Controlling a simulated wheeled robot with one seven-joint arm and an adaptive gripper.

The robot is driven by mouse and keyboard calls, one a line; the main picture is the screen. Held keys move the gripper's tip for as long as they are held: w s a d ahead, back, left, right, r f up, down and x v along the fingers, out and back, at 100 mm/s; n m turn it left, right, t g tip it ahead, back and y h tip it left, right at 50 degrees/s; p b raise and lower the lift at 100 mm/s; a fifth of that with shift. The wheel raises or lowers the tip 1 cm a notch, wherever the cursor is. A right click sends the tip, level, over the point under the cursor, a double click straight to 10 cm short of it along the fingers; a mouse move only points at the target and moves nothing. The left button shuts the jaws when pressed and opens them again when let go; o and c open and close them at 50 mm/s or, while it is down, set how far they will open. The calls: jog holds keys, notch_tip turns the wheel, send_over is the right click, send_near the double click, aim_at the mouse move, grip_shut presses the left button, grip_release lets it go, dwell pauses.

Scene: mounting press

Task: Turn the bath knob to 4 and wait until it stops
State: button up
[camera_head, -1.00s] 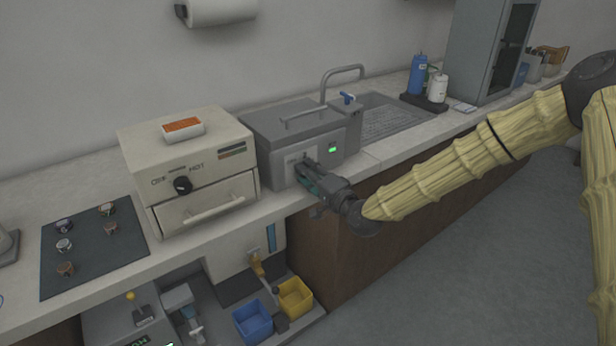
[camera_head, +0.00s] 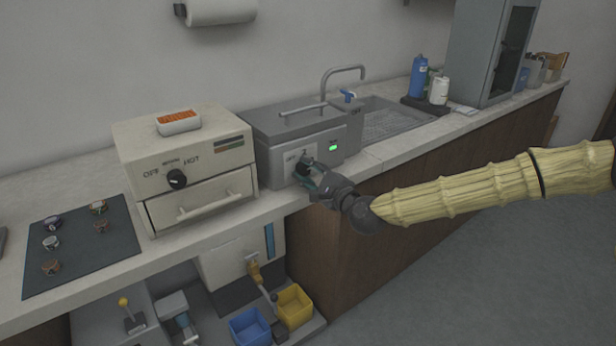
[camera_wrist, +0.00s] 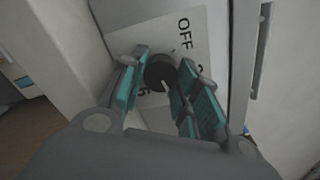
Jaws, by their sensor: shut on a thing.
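The bath is a grey lidded box (camera_head: 290,130) on the counter with a green lit display (camera_head: 334,148) on its front. Its black knob (camera_wrist: 160,73) sits on a white label plate (camera_wrist: 187,30) marked OFF; other marks are partly hidden by the fingers. A pale pointer line shows on the knob. My gripper (camera_head: 306,172) is at the bath's front; in the wrist view its teal-padded fingers (camera_wrist: 163,92) stand on either side of the knob and are shut on it. I cannot read which number the pointer meets.
A sink (camera_head: 385,122) lies to the right. Blue (camera_head: 249,328) and yellow (camera_head: 294,304) bins sit below. The floor at right is clear.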

jog(key=shift+f+m, duration=0.1)
jog(key=shift+m, duration=0.2)
jog(key=o, duration=1)
jog(key=v, duration=1.2)
